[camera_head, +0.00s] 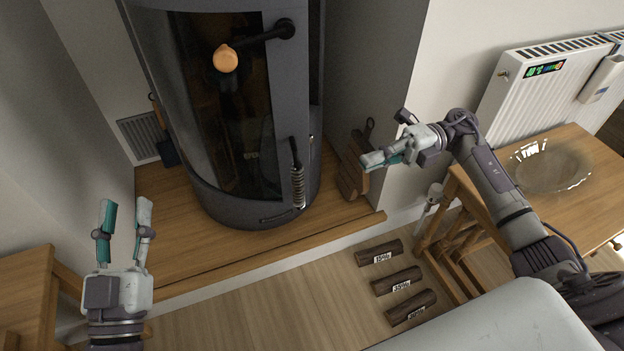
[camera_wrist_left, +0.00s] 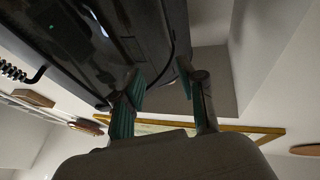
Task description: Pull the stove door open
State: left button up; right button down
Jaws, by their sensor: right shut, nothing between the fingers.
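The dark grey stove stands on a raised wooden hearth in the head view, with a curved glass door (camera_head: 222,115) that looks shut. A black handle with a coiled metal grip (camera_head: 298,185) is low on the door's right side. A black lever with a round wooden knob (camera_head: 226,58) is higher up. My left gripper (camera_head: 123,215) is open and empty, left of and apart from the stove. In the left wrist view its fingers (camera_wrist_left: 160,85) are spread, with the stove body (camera_wrist_left: 100,40) beyond them. My right gripper (camera_head: 366,163) is shut and empty, right of the door handle and apart from it.
Several labelled logs (camera_head: 397,280) lie on the floor at front right. A wooden table with a glass bowl (camera_head: 550,165) and a white radiator (camera_head: 545,85) are at right. The hearth (camera_head: 190,258) front is clear.

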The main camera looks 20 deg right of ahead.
pick_arm(q)
jog(key=shift+s+r+t+h+b, duration=0.2)
jog(key=shift+s+r+t, duration=0.25)
jog(key=shift+r+t, duration=0.25)
jog(key=shift+s+r+t+h+b, duration=0.2)
jog(key=shift+s+r+t, duration=0.25)
jog(key=shift+r, duration=0.3)
jog(key=shift+s+r+t+h+b, duration=0.1)
jog(key=shift+s+r+t+b, duration=0.25)
jog(key=shift+r+t, duration=0.35)
pick_arm(e)
jog(key=a, duration=1.1)
jog(key=shift+s+a, duration=0.2)
jog(key=shift+s, duration=0.25)
